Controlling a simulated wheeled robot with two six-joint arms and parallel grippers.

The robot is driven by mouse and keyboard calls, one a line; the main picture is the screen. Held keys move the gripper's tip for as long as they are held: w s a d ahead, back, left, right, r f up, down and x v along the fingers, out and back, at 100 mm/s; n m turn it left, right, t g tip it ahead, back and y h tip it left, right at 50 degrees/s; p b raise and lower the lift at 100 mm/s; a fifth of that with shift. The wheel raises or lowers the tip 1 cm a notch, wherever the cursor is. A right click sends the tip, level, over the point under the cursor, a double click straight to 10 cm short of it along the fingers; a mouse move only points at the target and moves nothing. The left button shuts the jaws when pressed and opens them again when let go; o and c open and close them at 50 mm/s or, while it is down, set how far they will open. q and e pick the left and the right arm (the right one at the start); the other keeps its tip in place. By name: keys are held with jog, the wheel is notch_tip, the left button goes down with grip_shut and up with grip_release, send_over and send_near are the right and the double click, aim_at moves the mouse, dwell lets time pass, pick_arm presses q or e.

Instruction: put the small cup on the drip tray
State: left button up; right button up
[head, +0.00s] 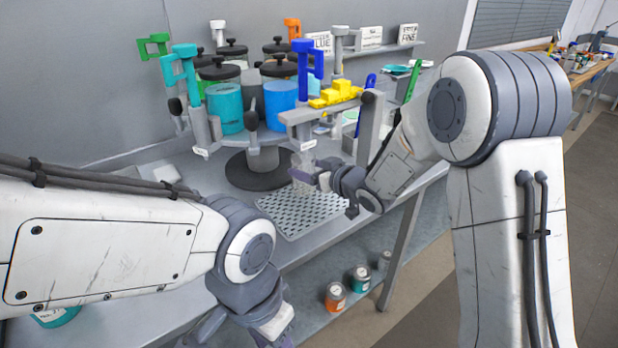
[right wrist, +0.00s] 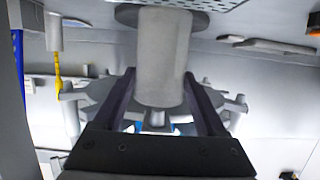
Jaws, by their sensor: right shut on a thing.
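The small cup (head: 303,169) looks clear and pale in the head view, small and partly blended with what is behind it. My right gripper (head: 322,180) is shut on it from the right. The cup is upright over the far part of the drip tray (head: 318,217); I cannot tell whether it touches the tray. In the right wrist view my gripper's dark fingers (right wrist: 162,98) stand either side of a pale grey cylinder; cup and stand column are hard to tell apart there. My left gripper (head: 243,328) is at the bottom edge, its fingertips unclear.
The drum stand's round black base (head: 257,173) is just behind the tray. Its carousel carries a teal drum (head: 224,107) and a blue drum (head: 281,104), with a grey arm overhanging the cup. The near part of the perforated tray is bare. Paint cans (head: 335,297) stand on the lower shelf.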

notch_tip(320, 180, down, 3)
jog(key=shift+f, duration=0.15)
jog(key=shift+f, duration=0.2)
jog(key=o, duration=1.4)
jog(key=shift+r, duration=0.1)
